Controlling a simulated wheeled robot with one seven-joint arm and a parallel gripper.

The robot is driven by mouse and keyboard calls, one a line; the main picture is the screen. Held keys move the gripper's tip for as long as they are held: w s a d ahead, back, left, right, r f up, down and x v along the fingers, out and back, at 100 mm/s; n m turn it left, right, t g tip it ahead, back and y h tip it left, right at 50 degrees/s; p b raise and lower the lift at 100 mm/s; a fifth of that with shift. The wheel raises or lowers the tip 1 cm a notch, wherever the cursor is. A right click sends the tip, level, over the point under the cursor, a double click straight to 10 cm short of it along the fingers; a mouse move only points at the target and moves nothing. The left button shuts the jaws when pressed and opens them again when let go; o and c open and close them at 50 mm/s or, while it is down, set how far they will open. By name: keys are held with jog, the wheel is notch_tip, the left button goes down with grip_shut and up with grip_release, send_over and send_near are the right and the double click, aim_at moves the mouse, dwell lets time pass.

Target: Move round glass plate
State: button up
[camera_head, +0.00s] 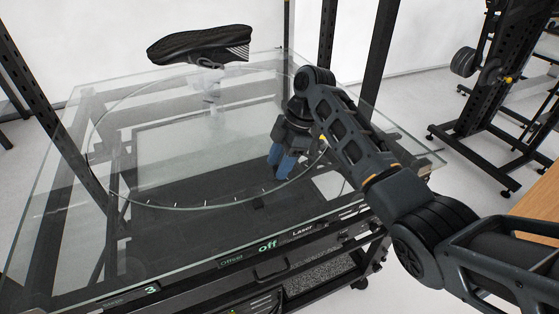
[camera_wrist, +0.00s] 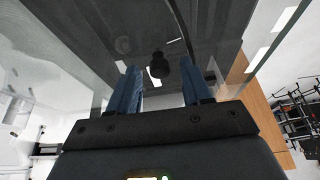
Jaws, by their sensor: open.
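The round glass plate (camera_head: 160,150) is a clear disc set in the glass top of the turntable frame in the head view. Small white marks run along its near edge. A dark sneaker (camera_head: 200,46) is held above its far part on a pale stand (camera_head: 211,88). My gripper (camera_head: 280,172) points down at the right part of the plate, close to its right edge. Its blue fingers are apart with nothing between them, as the wrist view (camera_wrist: 160,92) also shows. I cannot tell whether the fingertips touch the glass.
The square glass top (camera_head: 60,215) surrounds the plate. Dark metal posts (camera_head: 327,45) rise at its back. A weight rack (camera_head: 480,90) stands at the right, and a wooden surface (camera_head: 540,205) at the right edge.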

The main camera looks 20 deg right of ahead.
grip_shut()
dwell(0.3)
dwell(0.3)
